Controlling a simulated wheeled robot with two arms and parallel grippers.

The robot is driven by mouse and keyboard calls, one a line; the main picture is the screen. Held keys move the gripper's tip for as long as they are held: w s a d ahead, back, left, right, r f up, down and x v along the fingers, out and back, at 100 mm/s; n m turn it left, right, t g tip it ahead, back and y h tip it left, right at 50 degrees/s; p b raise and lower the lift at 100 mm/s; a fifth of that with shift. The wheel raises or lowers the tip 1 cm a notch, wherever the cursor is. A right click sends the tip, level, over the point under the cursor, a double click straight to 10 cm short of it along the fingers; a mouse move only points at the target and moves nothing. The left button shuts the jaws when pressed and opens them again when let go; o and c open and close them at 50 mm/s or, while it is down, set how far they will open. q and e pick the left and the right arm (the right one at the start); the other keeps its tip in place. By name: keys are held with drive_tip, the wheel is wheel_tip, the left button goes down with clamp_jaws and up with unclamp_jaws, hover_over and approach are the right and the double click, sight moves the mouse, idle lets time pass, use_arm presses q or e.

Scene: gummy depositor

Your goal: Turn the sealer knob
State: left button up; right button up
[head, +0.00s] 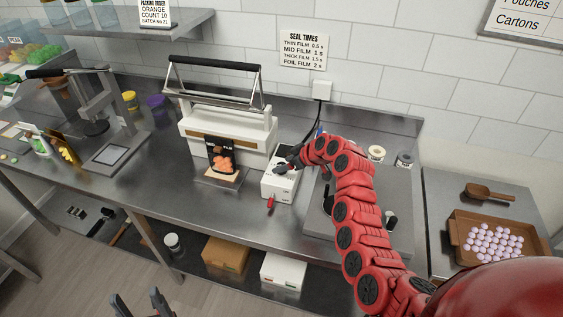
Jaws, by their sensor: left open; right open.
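The sealer (249,134) is a cream machine with a raised black handle bar, standing on the steel counter. A dark pouch (222,157) with an orange picture stands at its front. A white control box (282,188) sits at the sealer's front right, with a red lever (270,203) on its front. My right gripper (284,167) is over the top of this box, small and dark in the picture. The sealer knob cannot be made out; the gripper covers part of the box top. My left gripper (139,303) is open and empty at the bottom edge, in front of the counter.
A seal times sign (303,50) hangs on the wall. A press with a long handle (96,112) stands at left. A brown tray (466,234) of pale candies is at right, near a scoop (487,192). Boxes (226,254) lie on the lower shelf.

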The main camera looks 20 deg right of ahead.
drive_tip(key=shift+p+x, duration=0.3)
drive_tip(key=shift+x, duration=0.8)
clamp_jaws()
